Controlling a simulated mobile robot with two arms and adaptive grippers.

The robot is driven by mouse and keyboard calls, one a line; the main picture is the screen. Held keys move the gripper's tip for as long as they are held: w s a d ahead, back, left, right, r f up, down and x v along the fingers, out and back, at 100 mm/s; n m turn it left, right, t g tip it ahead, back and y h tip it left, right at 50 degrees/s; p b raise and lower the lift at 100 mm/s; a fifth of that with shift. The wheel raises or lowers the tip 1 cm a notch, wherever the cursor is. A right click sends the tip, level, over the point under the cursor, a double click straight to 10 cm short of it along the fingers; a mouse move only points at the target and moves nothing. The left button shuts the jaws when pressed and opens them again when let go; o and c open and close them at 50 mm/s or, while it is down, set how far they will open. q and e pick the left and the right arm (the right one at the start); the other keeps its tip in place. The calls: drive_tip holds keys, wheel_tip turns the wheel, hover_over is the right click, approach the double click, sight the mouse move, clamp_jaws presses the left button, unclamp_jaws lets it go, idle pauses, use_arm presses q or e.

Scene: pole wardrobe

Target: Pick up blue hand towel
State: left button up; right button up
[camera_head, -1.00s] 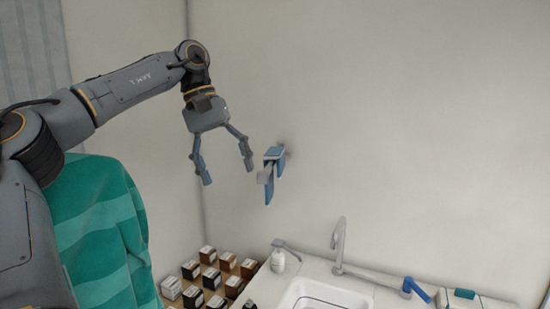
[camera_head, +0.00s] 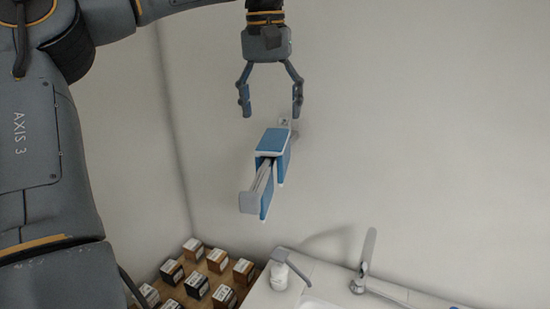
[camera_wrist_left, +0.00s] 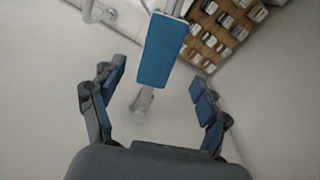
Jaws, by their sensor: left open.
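The blue hand towel (camera_head: 272,143) has pale edges and hangs folded over a grey wall-mounted rail (camera_head: 249,202). My left gripper (camera_head: 271,112) is open and empty, just above the towel in the head view, with its fingers pointing down. In the left wrist view the towel (camera_wrist_left: 163,50) shows as a blue panel ahead of and between the two open fingers (camera_wrist_left: 158,95), not touching them. The rail's wall mount (camera_wrist_left: 142,104) shows below the towel there. My right gripper is in neither view.
Below stand a white sink counter (camera_head: 262,296) with a soap dispenser (camera_head: 279,275) and a tap (camera_head: 362,270). Several small boxes (camera_head: 196,285) stand on a wooden shelf at lower left. The wall around the rail is bare.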

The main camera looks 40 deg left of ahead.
sight(272, 137)
use_arm(q)
wheel_tip(272, 137, down, 4)
drive_tip(key=shift+s+d+f, duration=0.1)
drive_tip(key=shift+d+f, duration=0.05)
drive_tip(key=shift+f, duration=0.1)
drive_tip(key=shift+w+f, duration=0.2)
drive_tip(key=shift+f, duration=0.4)
drive_tip(key=f+p, duration=0.2)
drive_tip(key=f, duration=0.2)
drive_tip(key=shift+d+f, duration=0.1)
drive_tip(key=shift+d, duration=0.1)
drive_tip(key=shift+f, duration=0.4)
drive_tip(key=shift+r, duration=0.1)
drive_tip(key=c, duration=1.4)
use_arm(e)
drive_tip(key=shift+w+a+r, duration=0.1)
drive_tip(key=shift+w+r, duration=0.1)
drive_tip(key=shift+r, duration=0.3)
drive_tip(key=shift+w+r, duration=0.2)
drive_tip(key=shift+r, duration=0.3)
use_arm(q)
drive_tip(key=shift+r, duration=0.1)
